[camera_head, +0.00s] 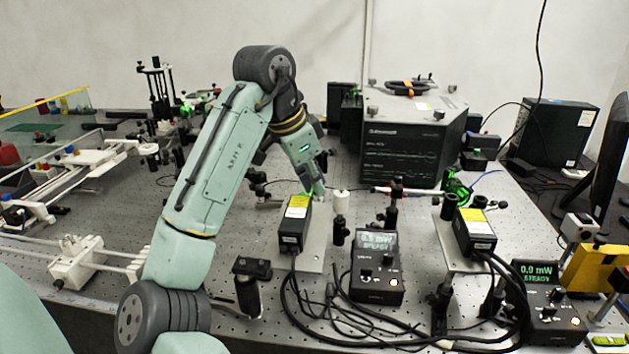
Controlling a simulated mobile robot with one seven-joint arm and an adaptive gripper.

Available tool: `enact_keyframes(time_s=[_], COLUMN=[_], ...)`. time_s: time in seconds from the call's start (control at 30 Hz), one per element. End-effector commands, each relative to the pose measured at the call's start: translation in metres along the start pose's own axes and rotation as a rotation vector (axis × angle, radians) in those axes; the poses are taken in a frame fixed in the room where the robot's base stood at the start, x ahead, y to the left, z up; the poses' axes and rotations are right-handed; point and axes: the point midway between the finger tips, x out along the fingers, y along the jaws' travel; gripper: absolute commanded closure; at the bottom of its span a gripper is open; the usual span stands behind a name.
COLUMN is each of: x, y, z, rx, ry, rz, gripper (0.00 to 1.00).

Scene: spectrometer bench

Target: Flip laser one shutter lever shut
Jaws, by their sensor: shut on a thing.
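A black laser box (297,222) with a yellow label on top sits on a grey mounting plate near the middle of the bench. My gripper (319,193) reaches down to the far end of this box. Its fingers are closed on a small part there, at the place of the shutter lever. The lever is too small and too covered by the fingers to make out its angle. A similar laser box (474,232) stands to the right, apart from my gripper. No readable number tells the two lasers apart.
A power meter (377,267) stands right of the nearer laser, and another meter (545,295) is at the far right; both show green readouts. Black cables (340,318) loop in front. A white cylinder on a post (340,203) is close right of my gripper. A large dark instrument (412,130) stands behind.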

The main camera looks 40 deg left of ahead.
Motion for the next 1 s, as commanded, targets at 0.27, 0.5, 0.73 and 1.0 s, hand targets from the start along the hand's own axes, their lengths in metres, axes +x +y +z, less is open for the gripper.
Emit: enact_keyframes(time_s=[0.27,0.5,0.73,1.0], x=[-0.0018,-0.0031,-0.0032,-0.0031], y=[-0.0037,-0.0048,-0.0049,-0.0046], z=[0.0046,0.006,0.0061,0.0061], rx=[-0.047,-0.059,-0.059,-0.059], ry=[0.133,0.17,0.17,0.169], rz=[0.076,0.096,0.095,0.095], gripper=[1.0,1.0,0.82,0.72])
